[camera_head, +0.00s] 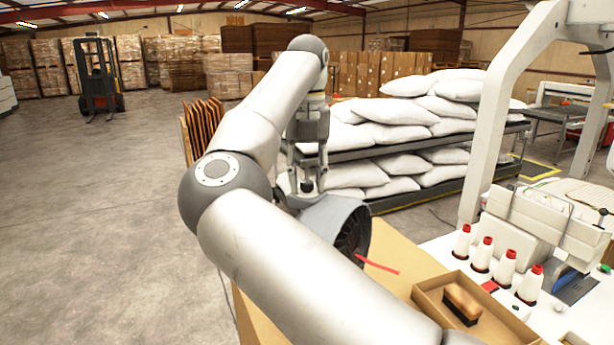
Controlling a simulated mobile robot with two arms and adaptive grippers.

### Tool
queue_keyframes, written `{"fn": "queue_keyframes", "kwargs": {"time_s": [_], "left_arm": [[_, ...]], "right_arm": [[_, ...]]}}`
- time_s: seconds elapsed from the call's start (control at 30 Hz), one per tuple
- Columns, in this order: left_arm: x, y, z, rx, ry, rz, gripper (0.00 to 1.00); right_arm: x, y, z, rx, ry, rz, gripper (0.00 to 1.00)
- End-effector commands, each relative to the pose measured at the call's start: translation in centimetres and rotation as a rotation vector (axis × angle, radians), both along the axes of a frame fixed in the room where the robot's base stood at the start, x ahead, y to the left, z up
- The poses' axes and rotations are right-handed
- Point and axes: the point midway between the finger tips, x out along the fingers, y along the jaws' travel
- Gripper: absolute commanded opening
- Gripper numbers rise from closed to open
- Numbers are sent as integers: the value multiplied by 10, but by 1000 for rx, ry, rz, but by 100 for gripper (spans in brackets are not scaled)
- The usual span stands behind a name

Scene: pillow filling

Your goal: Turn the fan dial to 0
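The grey fan (328,212) stands on the cardboard-coloured surface at the centre, partly hidden behind my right arm. Its dark grille (354,232) faces right, and a red ribbon (378,264) streams from it. A small black dial (307,186) shows on top of the fan. My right gripper (307,180) points down over the dial. Its two fingers are apart, one to each side of the dial, with gaps that look clear. The dial's marking is too small to read. My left gripper is not in view.
An open box with a brush (462,304) and several white bottles with red caps (507,268) are at the right, near a sewing machine (500,120). White pillows (395,112) lie on a rack behind. A forklift (98,80) stands far left, with open floor before it.

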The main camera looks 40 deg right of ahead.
Motion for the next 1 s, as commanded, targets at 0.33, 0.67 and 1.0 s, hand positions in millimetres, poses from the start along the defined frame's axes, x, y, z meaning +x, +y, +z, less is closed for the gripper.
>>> {"fn": "queue_keyframes", "kwargs": {"time_s": [0.33,0.67,1.0], "left_arm": [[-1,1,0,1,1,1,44],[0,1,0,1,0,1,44],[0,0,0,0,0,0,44]], "right_arm": [[0,0,1,-1,-2,-1,46],[0,0,34,-1,-6,1,46],[0,-1,89,2,-5,3,46]]}}
